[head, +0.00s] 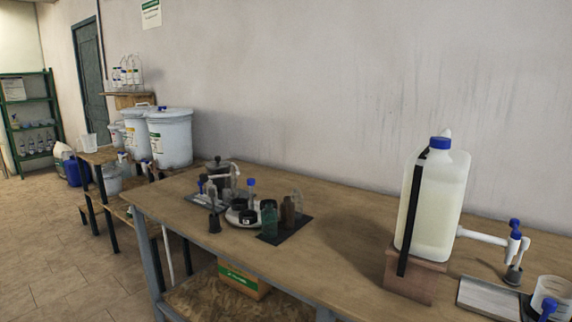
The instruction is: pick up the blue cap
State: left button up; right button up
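Several blue cap-like things show in the head view, and I cannot tell which one the task means. A blue cap (440,143) sits on top of the large translucent jug (437,205) at the right of the table. A smaller blue cap (251,183) tops a slim bottle in the cluster at the table's middle left. A blue part (548,307) shows at the bottom right edge, in front of a clear cup (553,291), partly cut off. Neither of my grippers is in view.
The jug stands on a wooden block (412,279) with a white spigot (484,237) and blue handle (515,228). Small bottles stand near a dark mat (301,225). The wooden table (345,240) is clear between them and the jug. White drums (170,139) stand further left.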

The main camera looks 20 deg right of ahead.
aim_at(442, 142)
jog(key=z, duration=0.65)
jog(key=i+j+z, duration=0.45)
jog(key=j+z, duration=0.25)
jog(key=j, duration=0.1)
